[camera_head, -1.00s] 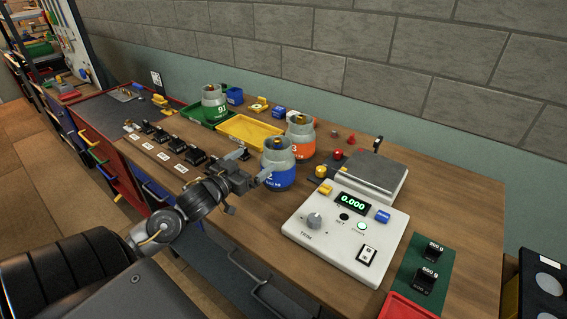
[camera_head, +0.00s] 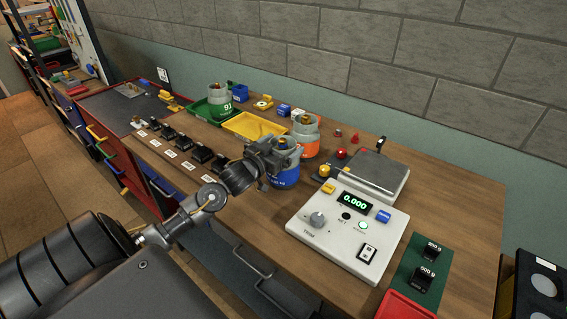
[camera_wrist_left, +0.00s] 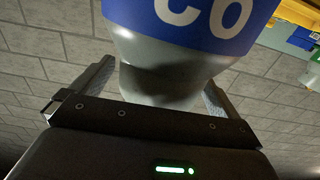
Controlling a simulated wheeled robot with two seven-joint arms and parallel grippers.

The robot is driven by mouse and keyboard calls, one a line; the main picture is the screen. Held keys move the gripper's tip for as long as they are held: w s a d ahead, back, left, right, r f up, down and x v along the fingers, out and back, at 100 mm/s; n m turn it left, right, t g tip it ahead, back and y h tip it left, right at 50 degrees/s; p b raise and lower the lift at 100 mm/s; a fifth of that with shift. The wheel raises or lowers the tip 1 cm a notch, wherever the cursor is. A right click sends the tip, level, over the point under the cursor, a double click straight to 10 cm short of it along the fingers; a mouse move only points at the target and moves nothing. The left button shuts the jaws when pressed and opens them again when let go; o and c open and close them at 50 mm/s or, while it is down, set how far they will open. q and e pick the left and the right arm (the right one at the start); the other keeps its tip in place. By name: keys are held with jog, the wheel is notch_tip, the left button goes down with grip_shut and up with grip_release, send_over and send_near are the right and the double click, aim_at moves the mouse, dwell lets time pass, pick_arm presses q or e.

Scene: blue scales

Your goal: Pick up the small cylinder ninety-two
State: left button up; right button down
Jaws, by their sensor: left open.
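The blue-banded cylinder (camera_head: 286,177) stands upright on the bench, with its grey top partly hidden by my gripper; its number is covered in the head view. My left gripper (camera_head: 281,152) is at its neck, coming in from the left. In the left wrist view the blue band (camera_wrist_left: 195,18) with white lettering shows, and the grey shoulder (camera_wrist_left: 165,75) lies between the two fingers of the open gripper (camera_wrist_left: 155,95). Contact cannot be told. My right gripper is not in view.
An orange-banded cylinder (camera_head: 306,136) stands close behind the blue one. A green-banded cylinder marked 91 (camera_head: 221,103) stands in a green tray, beside a yellow tray (camera_head: 252,126). A scale with a control box (camera_head: 340,240) reading 0.000 is to the right. Black weights (camera_head: 183,143) line the left.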

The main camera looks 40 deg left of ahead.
pick_arm(q)
jog(key=shift+w, duration=0.35)
jog(key=shift+s, duration=0.1)
jog(key=shift+c, duration=0.3)
jog(key=c, duration=1.9)
jog(key=shift+a+r, duration=0.1)
jog(key=shift+r, duration=0.05)
jog(key=shift+c, duration=0.6)
